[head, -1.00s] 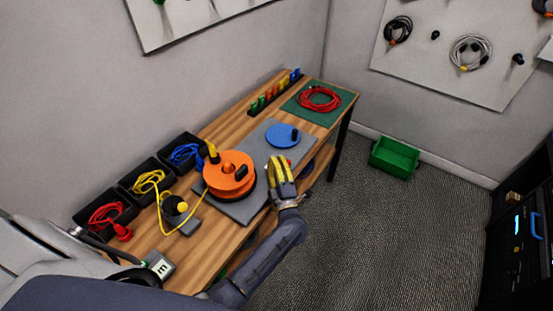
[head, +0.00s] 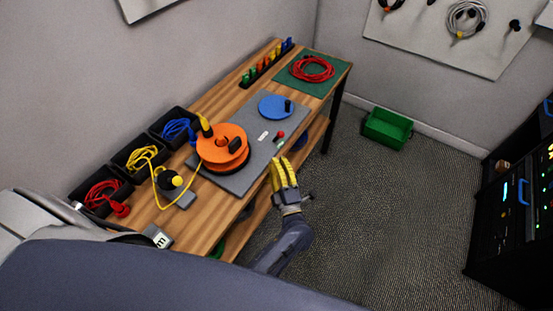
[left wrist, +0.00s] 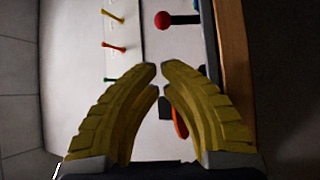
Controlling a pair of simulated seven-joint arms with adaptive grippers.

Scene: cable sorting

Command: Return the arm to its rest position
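My left gripper (head: 283,160) is off the front edge of the workbench, near the grey mat. In the left wrist view its yellow fingers (left wrist: 159,70) curve together with their tips nearly touching and nothing between them. My right gripper is in no view. On the bench stand an orange reel (head: 222,146), a blue disc (head: 276,106) and a black plug base with a yellow knob (head: 177,181). Black bins hold red (head: 103,194), yellow (head: 140,158) and blue (head: 178,128) cables.
The wooden bench (head: 223,95) lies left of my gripper. A red cable coil (head: 311,68) rests on a green mat at its far end. A green crate (head: 388,127) is on the floor. A black rack (head: 510,215) stands at right. The floor between is clear.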

